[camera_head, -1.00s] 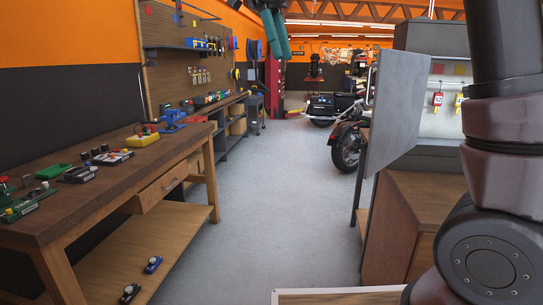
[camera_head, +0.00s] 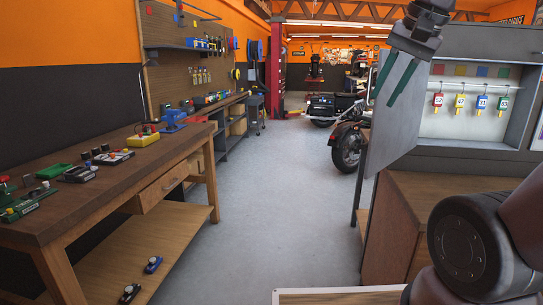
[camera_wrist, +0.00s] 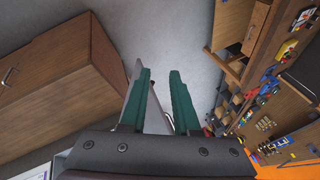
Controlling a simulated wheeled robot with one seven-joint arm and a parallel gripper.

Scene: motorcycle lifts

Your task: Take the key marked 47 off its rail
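The key with a yellow tag that seems to read 47 (camera_head: 460,101) hangs from a thin rail (camera_head: 466,85) inside an open grey key cabinet (camera_head: 470,142). A red-tagged key (camera_head: 438,100) hangs to its left, and a blue-tagged key (camera_head: 482,103) and a green-tagged key (camera_head: 503,104) to its right. My gripper (camera_head: 384,98) has dark green fingers pointing down. It shows in front of the cabinet's open door, left of the keys. The wrist view shows its fingers (camera_wrist: 159,76) apart with nothing between them. No keys show in the wrist view.
The grey cabinet door (camera_head: 398,135) stands open at the left of the keys. A wooden cabinet (camera_head: 410,215) is below. A workbench (camera_head: 110,195) with small devices runs along the left wall. A motorcycle (camera_head: 347,145) stands behind the door. The floor aisle (camera_head: 270,190) is clear.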

